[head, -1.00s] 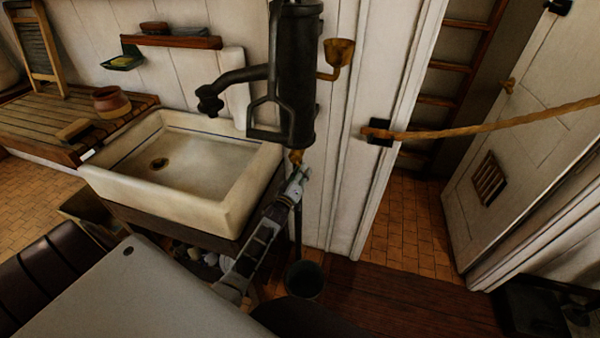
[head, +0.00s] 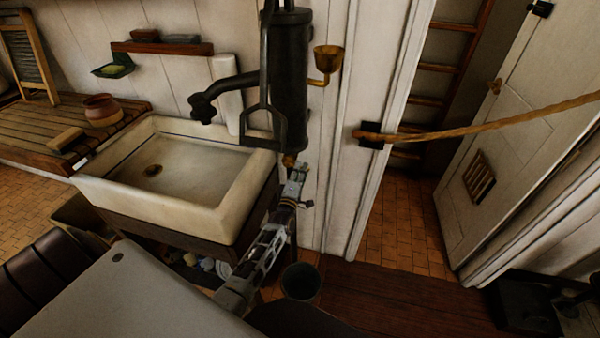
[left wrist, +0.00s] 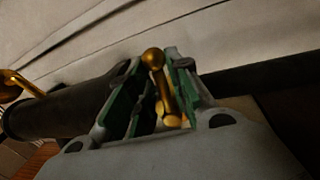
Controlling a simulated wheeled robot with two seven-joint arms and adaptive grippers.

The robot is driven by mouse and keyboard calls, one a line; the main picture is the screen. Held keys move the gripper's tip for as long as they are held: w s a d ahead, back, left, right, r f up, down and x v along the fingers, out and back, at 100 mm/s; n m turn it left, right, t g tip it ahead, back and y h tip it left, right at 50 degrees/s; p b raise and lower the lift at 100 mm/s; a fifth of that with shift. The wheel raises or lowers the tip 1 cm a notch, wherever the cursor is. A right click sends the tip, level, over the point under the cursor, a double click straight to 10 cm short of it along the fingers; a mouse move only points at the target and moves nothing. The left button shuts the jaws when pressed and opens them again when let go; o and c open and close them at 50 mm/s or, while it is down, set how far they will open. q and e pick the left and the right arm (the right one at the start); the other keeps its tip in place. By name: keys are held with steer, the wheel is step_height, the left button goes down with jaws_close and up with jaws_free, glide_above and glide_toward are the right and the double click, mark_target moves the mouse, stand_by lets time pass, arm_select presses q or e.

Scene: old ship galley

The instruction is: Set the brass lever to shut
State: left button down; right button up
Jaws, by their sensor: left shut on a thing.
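The brass lever (head: 289,160) shows in the head view as a small brass piece under the dark pump body (head: 289,70). In the left wrist view, the lever (left wrist: 162,88) has a round knob and a short stem between green-padded fingers. My left gripper (head: 298,172) reaches up from below in the head view and is shut on the lever. In the left wrist view, the gripper (left wrist: 153,72) has one finger on each side of it. The fingers hide part of the lever in the head view. My right gripper is not in view.
A white sink (head: 228,195) stands left of my left arm. A brass cup (head: 327,60) sticks out right of the pump. A bucket (head: 300,282) stands on the floor below. A rope (head: 480,122) crosses the doorway at the right.

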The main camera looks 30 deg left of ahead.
arm_select(q)
steer(key=shift+r+n, duration=0.25)
steer(key=shift+n, duration=0.25)
steer(key=c, duration=1.5)
jaws_free()
steer(key=shift+s, duration=0.1)
steer(key=shift+v, duration=5.9)
steer(key=shift+d, duration=0.1)
